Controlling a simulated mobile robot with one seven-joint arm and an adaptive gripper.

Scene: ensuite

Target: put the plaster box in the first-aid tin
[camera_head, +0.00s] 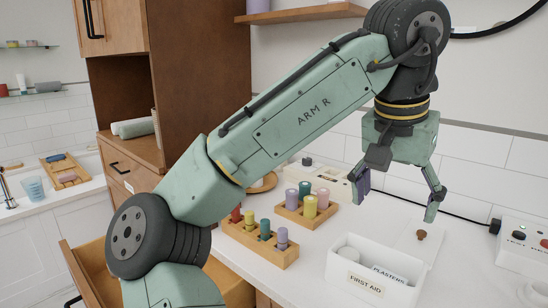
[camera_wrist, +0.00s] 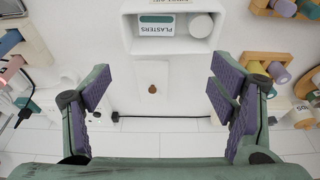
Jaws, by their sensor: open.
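The white first-aid tin (camera_head: 334,272) stands open on the counter with a FIRST AID label on its front. The plaster box (camera_head: 388,274), white with a PLASTERS label, lies inside it on the right, beside a white roll (camera_head: 348,255). The wrist view shows the plaster box (camera_wrist: 156,30), with a green patch, in the tin (camera_wrist: 128,42) next to the roll (camera_wrist: 201,25). A white lid with a brown knob (camera_head: 421,235) lies behind the tin. My gripper (camera_head: 398,198) is open and empty, above and behind the tin, apart from the plaster box.
Wooden racks with coloured pegs (camera_head: 262,245) stand left of the tin. A white box with knobs and a red button (camera_head: 525,243) stands at the right. A dark cable runs along the wall. An open drawer (camera_head: 92,262) juts out at the lower left.

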